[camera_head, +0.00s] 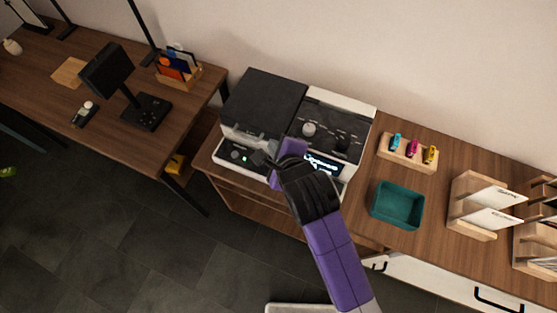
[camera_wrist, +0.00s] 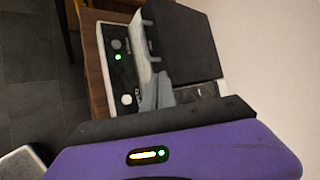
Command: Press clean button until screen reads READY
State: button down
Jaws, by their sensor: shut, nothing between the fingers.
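The machine (camera_head: 262,97) is a white and black printer-like unit on the wooden cabinet. Its front panel has small round buttons and a green light (camera_head: 243,156) at the left. Its lit screen (camera_head: 322,163) is partly behind my gripper, and I cannot read its text. My gripper (camera_head: 260,158) is shut and empty, at the front of the machine. In the wrist view, the grey fingers (camera_wrist: 156,92) are beside the front panel (camera_wrist: 116,68). A pale round button (camera_wrist: 126,99) is just left of the fingertips. I cannot tell whether they touch the panel or which button is the clean button.
A teal bin (camera_head: 398,205) and a wooden holder (camera_head: 408,152) with coloured cartridges stand right of the machine. Wooden paper racks (camera_head: 482,206) are further right. A desk (camera_head: 50,95) with a black monitor stand (camera_head: 146,112) is at the left. Floor in front is open.

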jog(key=m, duration=0.1)
jog(key=s+f+m, duration=0.1)
jog(key=m, duration=0.1)
jog(key=shift+d+f+g+h, duration=0.15)
jog(key=shift+d+g+h, duration=0.15)
jog(key=shift+d, duration=0.1)
jog(key=shift+f, duration=0.1)
notch_tip(320, 180, down, 8)
jog(key=b, duration=0.7)
jog(key=shift+f, duration=0.35)
jog(key=shift+f, duration=0.1)
dwell(1.4)
jog(key=shift+f, duration=0.3)
